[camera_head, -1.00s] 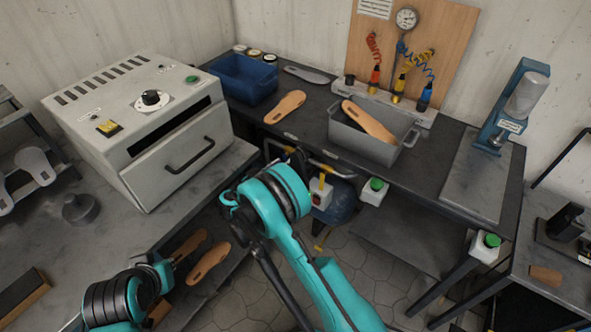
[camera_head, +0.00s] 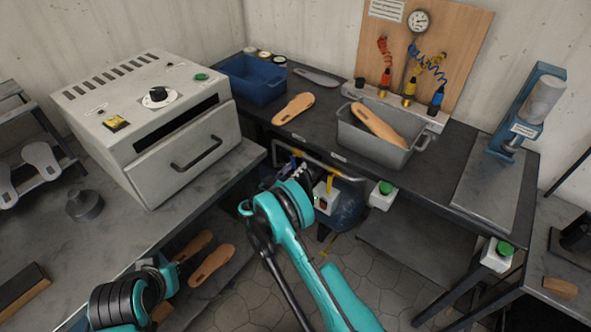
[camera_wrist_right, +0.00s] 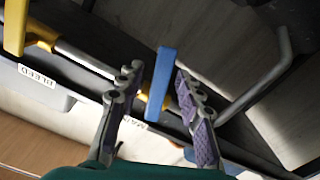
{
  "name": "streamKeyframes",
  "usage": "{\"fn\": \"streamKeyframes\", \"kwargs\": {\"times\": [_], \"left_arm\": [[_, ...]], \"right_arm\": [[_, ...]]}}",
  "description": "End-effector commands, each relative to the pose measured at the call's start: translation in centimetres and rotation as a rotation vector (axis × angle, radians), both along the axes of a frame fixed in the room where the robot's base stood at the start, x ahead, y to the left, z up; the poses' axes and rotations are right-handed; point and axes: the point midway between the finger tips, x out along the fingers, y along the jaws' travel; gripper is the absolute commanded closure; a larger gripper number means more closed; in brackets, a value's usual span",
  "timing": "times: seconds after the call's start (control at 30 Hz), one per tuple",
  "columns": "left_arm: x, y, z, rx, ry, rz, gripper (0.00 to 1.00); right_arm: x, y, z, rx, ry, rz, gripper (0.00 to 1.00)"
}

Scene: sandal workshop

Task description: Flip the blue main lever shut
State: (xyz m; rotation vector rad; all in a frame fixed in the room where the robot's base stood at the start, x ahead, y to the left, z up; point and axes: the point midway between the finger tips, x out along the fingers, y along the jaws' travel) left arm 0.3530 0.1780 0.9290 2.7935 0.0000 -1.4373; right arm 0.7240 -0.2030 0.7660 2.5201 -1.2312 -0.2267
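The blue main lever (camera_wrist_right: 160,85) shows in the right wrist view as a flat blue bar. It stands between the fingers of my right gripper (camera_wrist_right: 158,88), which are spread apart on either side of it. A gap shows at the left finger; the right finger is very close, and I cannot tell whether it touches. A label partly hidden by the gripper seems to read MAIN. In the head view my right gripper (camera_head: 291,172) is at the pipework below the dark bench. My left arm is at the lower left, and its finger state cannot be made out.
A bent grey pipe (camera_wrist_right: 262,80) is at the right. The bench (camera_head: 315,135) overhangs the pipework, with a blue tank (camera_head: 347,205) and a green-button box (camera_head: 382,194) nearby.

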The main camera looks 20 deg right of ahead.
Motion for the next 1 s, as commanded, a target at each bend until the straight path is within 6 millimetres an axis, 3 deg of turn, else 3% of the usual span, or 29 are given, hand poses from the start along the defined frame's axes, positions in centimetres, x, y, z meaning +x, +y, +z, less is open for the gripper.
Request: {"fn": "streamKeyframes", "kwargs": {"times": [0.3, 0.43, 1.0], "left_arm": [[0.00, 0.00, -0.06, 0.000, 0.000, 0.000, 1.00], [0.00, 0.00, -0.06, 0.000, 0.000, 0.000, 1.00], [0.00, 0.00, -0.07, 0.000, 0.000, 0.000, 1.00]], "right_arm": [[0.23, -0.25, 0.07, 0.000, 0.000, 0.001, 0.66], [0.22, -0.24, 0.07, 0.000, 0.000, 0.001, 1.00], [0.41, -0.10, -0.03, 0.032, -0.041, 0.001, 1.00]]}}
